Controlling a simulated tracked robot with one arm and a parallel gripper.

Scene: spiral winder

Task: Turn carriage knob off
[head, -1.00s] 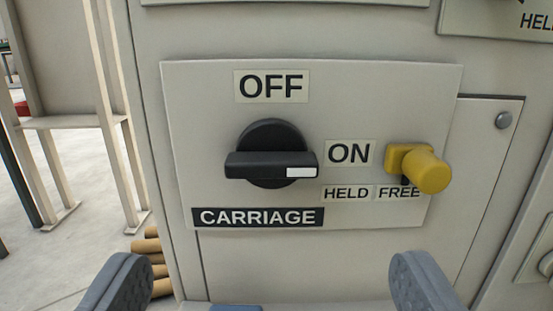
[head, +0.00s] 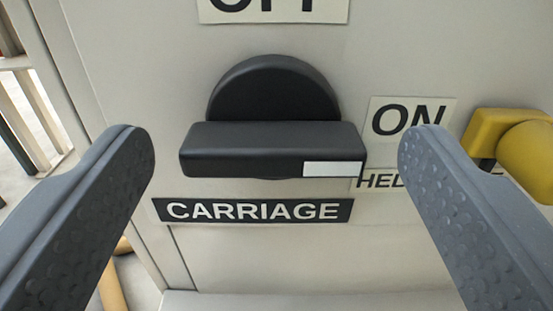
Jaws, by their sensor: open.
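The black carriage knob (head: 272,148) is on a pale panel above the CARRIAGE label (head: 252,210). Its bar lies level, and the white mark at its right end points toward the ON label (head: 408,118). The OFF label (head: 272,8) is above the knob, partly cut off by the top edge. My gripper (head: 276,150) is open, with one finger left of the knob and one right of it. Both fingers look apart from the bar. The right finger covers part of the ON and HELD/FREE labels.
A yellow knob (head: 520,150) sits just right of my right finger, close to it. The panel below the CARRIAGE label is bare. A pale frame (head: 40,110) and floor show past the panel's left edge.

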